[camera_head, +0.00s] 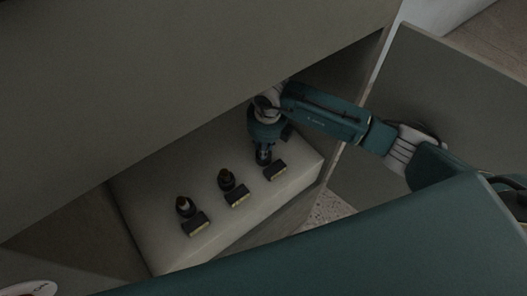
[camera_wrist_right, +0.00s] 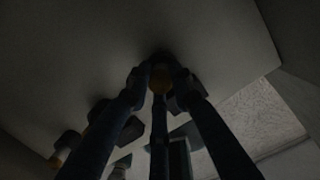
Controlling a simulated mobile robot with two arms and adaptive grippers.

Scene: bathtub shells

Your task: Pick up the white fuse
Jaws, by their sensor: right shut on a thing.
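My right gripper (camera_head: 263,158) points down at the far right position of a pale block's row, behind a dark plate. In the right wrist view its fingers (camera_wrist_right: 160,75) are closed around a small round-ended fuse (camera_wrist_right: 161,82). That end looks dull orange-brown in the dim light, and I cannot tell whether the fuse is white. The fingers hide most of it, and whether it is clear of the block cannot be told. Two other dark fuses stand upright on the block, one in the middle (camera_head: 226,180) and one at the left (camera_head: 186,207). My left gripper is not in view.
The pale block (camera_head: 160,180) sits inside a recess under a large grey panel (camera_head: 180,70). Dark plates stand before the positions: left (camera_head: 196,224), middle (camera_head: 237,197) and right (camera_head: 275,171). The block's back left is clear.

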